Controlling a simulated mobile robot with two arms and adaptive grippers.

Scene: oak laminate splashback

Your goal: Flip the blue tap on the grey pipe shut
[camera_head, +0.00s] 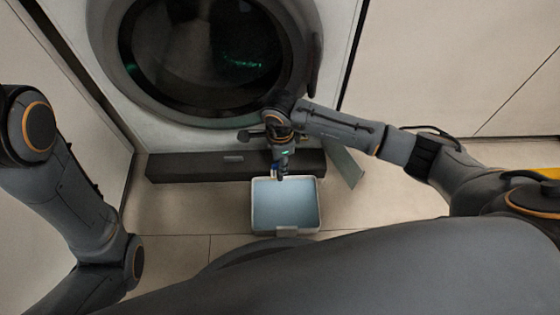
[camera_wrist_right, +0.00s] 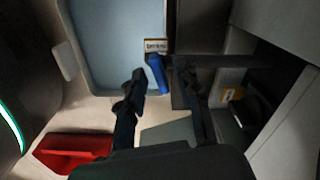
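The blue tap (camera_wrist_right: 159,74) shows in the right wrist view as a short blue lever next to a small pale label, at the edge of the tray. It lies ahead of and between the two dark fingers of my right gripper (camera_wrist_right: 163,80); I cannot tell whether either finger touches it. The fingers are apart with nothing gripped. In the head view my right gripper (camera_head: 279,175) points down in front of the dark plinth, and hides most of the tap.
A pale tray with a blue inside (camera_head: 258,226) is on the floor below the right gripper. The washing machine (camera_head: 330,50) stands behind, above a dark plinth (camera_head: 190,168). A grey flap (camera_head: 345,166) leans at its right. A red object (camera_wrist_right: 70,150) shows in the wrist view.

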